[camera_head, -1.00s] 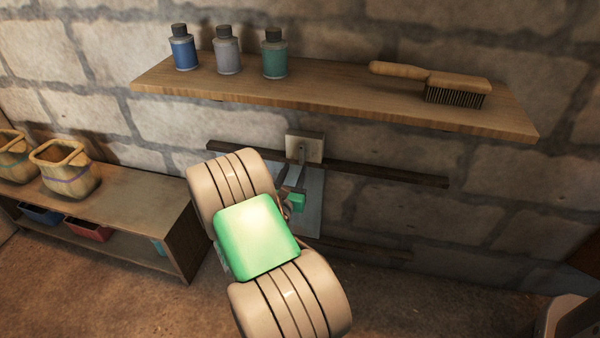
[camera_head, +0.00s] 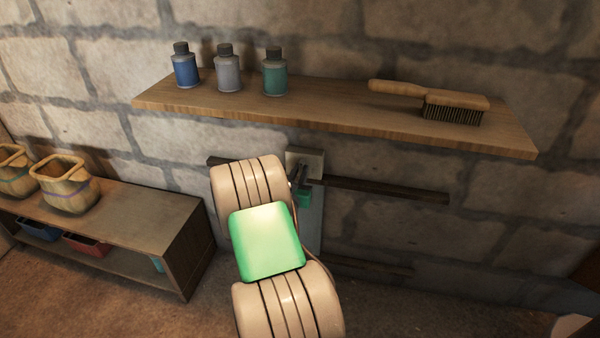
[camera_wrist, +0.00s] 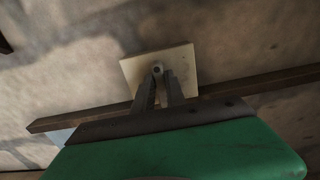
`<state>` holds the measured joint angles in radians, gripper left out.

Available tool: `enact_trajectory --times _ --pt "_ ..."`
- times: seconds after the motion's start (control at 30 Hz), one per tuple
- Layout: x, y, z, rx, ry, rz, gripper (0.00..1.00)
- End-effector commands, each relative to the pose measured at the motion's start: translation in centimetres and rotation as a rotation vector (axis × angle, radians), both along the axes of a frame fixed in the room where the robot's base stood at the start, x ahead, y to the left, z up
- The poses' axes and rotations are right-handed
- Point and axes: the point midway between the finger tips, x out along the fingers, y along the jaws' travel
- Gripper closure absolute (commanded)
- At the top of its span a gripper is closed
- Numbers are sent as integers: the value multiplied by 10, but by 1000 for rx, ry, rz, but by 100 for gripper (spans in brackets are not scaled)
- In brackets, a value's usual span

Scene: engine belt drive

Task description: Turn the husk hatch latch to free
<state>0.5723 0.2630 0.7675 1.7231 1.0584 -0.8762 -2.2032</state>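The latch's pale square mounting plate (camera_head: 316,160) is on the stone wall below the shelf, at a dark horizontal bar. In the wrist view the plate (camera_wrist: 184,64) carries a small round grey pivot (camera_wrist: 157,69). My gripper (camera_wrist: 158,82) has its two grey fingers reaching up to the plate, with their tips close on either side of the pivot. The latch's lever is mostly hidden by the fingers, so its angle and any grip on it are unclear. A grey-blue panel (camera_head: 313,228) hangs below the plate, partly hidden by my arm.
A wooden shelf (camera_head: 330,108) juts out above the latch, with several items on it: small bottles (camera_head: 228,70) and a brush (camera_head: 452,106). The dark bar (camera_head: 390,190) runs right along the wall. A low bench (camera_head: 150,222) with pots (camera_head: 68,186) stands left.

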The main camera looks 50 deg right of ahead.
Motion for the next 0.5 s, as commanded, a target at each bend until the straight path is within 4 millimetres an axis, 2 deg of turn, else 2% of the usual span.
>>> enact_trajectory --times 0.03,0.17,0.5 --pt "0 0 0 0 0 0 89" --pt "0 0 0 0 0 0 100" --pt "0 0 0 0 0 0 100"
